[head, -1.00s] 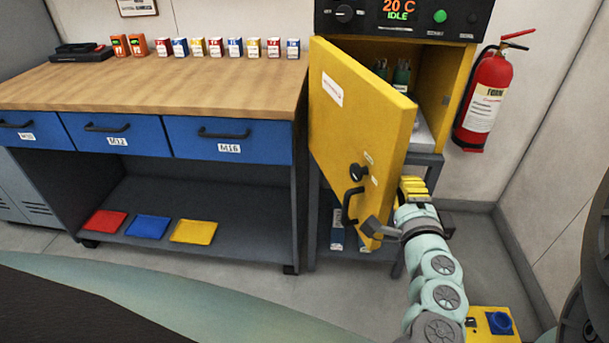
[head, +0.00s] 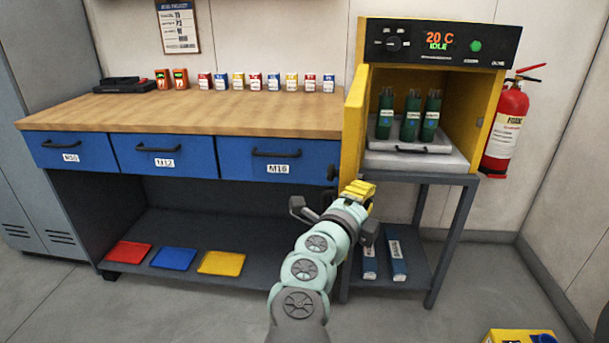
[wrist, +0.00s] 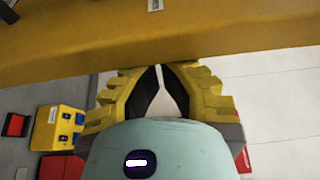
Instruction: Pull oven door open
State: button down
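The yellow oven door (head: 353,125) stands swung wide open, seen nearly edge-on at the left of the oven (head: 480,115). The door handle is not clearly visible behind the door edge and my arm.
Green canisters (head: 409,116) stand on a tray inside the oven. The oven rests on a grey stand (head: 432,245). A workbench (head: 230,110) with blue drawers is on the left, a fire extinguisher (head: 506,125) on the right. A yellow box (head: 518,336) lies on the floor.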

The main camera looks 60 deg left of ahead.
aim_at(335, 193)
jog(key=shift+s+a+b, duration=0.65)
jog(key=shift+s+a, duration=1.15)
jog(key=shift+a, duration=0.25)
jog(key=shift+w, duration=0.1)
